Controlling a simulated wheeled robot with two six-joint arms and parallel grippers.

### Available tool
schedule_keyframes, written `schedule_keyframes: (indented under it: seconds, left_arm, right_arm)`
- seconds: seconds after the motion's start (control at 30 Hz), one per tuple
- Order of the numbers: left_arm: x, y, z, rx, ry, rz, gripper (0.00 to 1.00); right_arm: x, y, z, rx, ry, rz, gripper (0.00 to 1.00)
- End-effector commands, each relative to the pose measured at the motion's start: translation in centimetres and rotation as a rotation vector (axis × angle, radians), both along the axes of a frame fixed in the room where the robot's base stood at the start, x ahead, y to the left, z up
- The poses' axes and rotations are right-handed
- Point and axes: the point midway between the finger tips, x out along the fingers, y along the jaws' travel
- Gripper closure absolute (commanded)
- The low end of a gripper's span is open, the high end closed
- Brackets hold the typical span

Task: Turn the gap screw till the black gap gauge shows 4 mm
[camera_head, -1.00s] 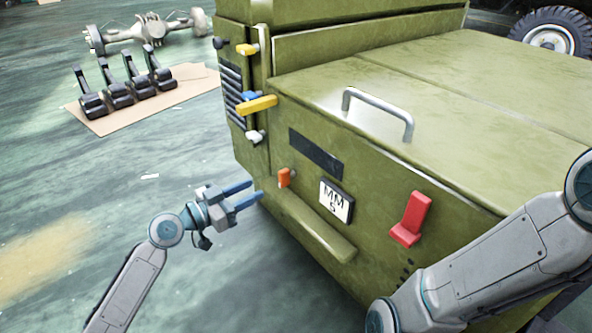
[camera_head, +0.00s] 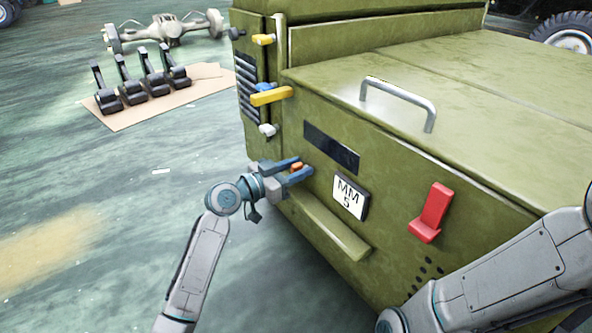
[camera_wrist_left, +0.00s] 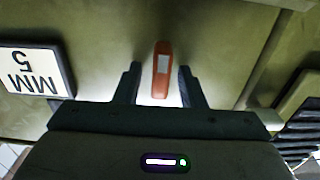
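The gap gauge (camera_head: 350,197) is a black-framed white plate on the green machine's front panel and reads "MM 5". It also shows upside down in the left wrist view (camera_wrist_left: 34,71). An orange knob (camera_head: 296,166), likely the gap screw, is left of the gauge. In the left wrist view the knob (camera_wrist_left: 161,72) has a pale patch and stands between the two fingers. My left gripper (camera_head: 300,169) is open around the knob, with a gap on each side. My right arm comes in from the right; its gripper is out of view.
A red lever (camera_head: 431,212) is right of the gauge. A green ledge (camera_head: 325,226) sticks out below it. Yellow handles (camera_head: 271,95) and a white knob (camera_head: 267,130) are up left. A metal handle (camera_head: 400,100) stands on top. The floor at left is clear near my arm.

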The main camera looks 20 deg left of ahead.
Motion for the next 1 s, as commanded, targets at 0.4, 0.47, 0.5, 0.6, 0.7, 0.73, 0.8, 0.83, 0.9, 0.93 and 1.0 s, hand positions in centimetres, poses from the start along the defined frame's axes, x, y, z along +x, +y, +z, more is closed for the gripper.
schedule_keyframes:
  seconds: [0.4,0.47,0.5,0.6,0.7,0.73,0.8,0.83,0.9,0.93,1.0]
  left_arm:
    - [0.0,0.0,0.0,0.000,0.000,0.000,1.00]
    - [0.0,0.0,0.0,-0.002,0.002,0.000,1.00]
    - [0.0,0.0,0.0,-0.006,0.004,0.000,1.00]
    - [0.0,0.1,0.1,-0.021,0.017,0.000,1.00]
    - [0.0,0.1,0.2,-0.053,0.044,0.000,1.00]
    - [0.0,0.1,0.2,-0.065,0.053,-0.001,1.00]
    - [0.1,0.2,0.3,-0.098,0.080,0.000,1.00]
    - [0.1,0.2,0.3,-0.112,0.092,0.000,1.00]
    - [0.1,0.2,0.3,-0.153,0.122,0.000,1.00]
    - [0.1,0.2,0.3,-0.170,0.135,0.000,1.00]
    - [0.2,0.3,0.2,-0.208,0.166,0.001,1.00]
  right_arm:
    - [0.0,0.0,0.0,0.000,0.001,0.000,0.64]
    - [0.0,0.0,0.1,0.000,0.001,0.000,0.64]
    - [0.0,0.0,0.2,0.000,0.001,0.000,0.64]
    - [0.0,0.0,0.5,0.000,0.001,0.000,0.64]
    - [0.0,0.0,1.1,0.000,0.000,0.000,0.64]
    - [0.0,0.0,1.4,0.000,0.000,-0.001,0.64]
    - [0.0,0.0,1.9,0.000,0.000,-0.001,0.64]
    - [0.0,0.0,2.2,0.000,0.000,-0.001,0.64]
    - [0.0,0.0,2.7,0.001,0.000,-0.002,0.64]
    - [0.0,0.0,3.0,0.000,0.000,-0.002,0.64]
    - [0.0,0.0,3.5,0.000,-0.001,-0.003,0.64]
